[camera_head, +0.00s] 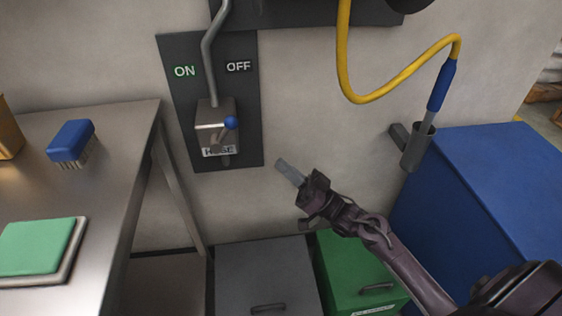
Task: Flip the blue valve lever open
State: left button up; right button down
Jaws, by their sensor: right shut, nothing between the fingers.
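The valve lever with a blue ball knob (231,123) sits on a metal valve box (209,128) labelled HOSE. The box is fixed on a dark wall panel (180,110) marked ON at the left and OFF at the right. The knob points up and to the right, toward the OFF side. My right gripper (287,169) is to the right of and below the lever, clear of the panel. It is shut and empty, and touches nothing. My left gripper is out of view.
A metal table (120,125) at the left carries a blue brush (71,141) and a green pad (35,246). Grey (265,270) and green (345,262) bins stand below. A blue cabinet (490,165) is at the right. A yellow hose (400,80) ends in a holder (417,148).

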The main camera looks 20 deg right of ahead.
aim_at(225, 133)
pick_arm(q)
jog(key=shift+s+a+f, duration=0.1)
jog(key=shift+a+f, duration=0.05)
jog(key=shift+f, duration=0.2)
pick_arm(e)
jog(key=x, duration=1.1)
jog(key=shift+w+a+r, duration=0.15)
jog(key=shift+a, duration=0.05)
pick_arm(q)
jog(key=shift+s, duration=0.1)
